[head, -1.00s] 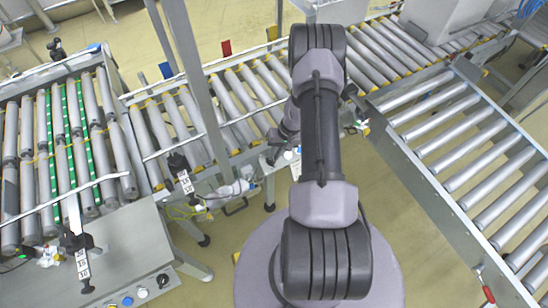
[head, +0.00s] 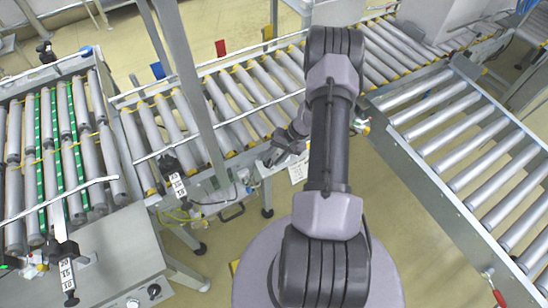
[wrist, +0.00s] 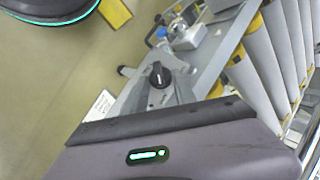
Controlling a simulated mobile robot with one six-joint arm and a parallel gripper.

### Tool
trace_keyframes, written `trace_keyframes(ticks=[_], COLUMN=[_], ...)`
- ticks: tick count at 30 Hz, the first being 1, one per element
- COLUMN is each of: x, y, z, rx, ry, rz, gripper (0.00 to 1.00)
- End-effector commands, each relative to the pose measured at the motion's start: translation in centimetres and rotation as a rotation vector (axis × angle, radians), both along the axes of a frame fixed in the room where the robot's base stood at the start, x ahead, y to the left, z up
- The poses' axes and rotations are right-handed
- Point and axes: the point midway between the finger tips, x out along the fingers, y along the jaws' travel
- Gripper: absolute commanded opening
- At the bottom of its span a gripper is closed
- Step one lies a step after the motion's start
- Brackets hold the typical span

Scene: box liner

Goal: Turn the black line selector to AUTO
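The black selector (wrist: 160,75) is a round knob with a pale mark, on a small grey box (wrist: 127,93) at the side of the conveyor in the wrist view. In the head view the knob is hidden or too small to make out behind my gripper (head: 281,153). My gripper is at the conveyor's near side, close over this box. The wrist view shows a dark body of mine with a green light in front of the box. No gap between fingertips is clear. I see no contact with the knob.
A white label sheet (head: 298,172) hangs beside the box. A white device (head: 243,177) with cables is to its left. A roller conveyor (head: 245,108) runs behind, another (head: 465,140) to the right. A control panel (head: 110,262) with a black knob (head: 154,291) is at lower left.

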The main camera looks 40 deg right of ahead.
Motion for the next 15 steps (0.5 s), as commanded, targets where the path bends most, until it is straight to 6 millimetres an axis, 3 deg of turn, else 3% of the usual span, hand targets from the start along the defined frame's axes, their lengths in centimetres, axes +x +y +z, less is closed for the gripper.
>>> trace_keyframes(ticks=[5,15], x=[-0.5,-3.5], y=[-1.0,-5.4], z=[2.2,12.0], rx=[-0.003,-0.002], ry=[-0.002,-0.002], rz=[-0.002,-0.001], gripper=[0.33,0.33])
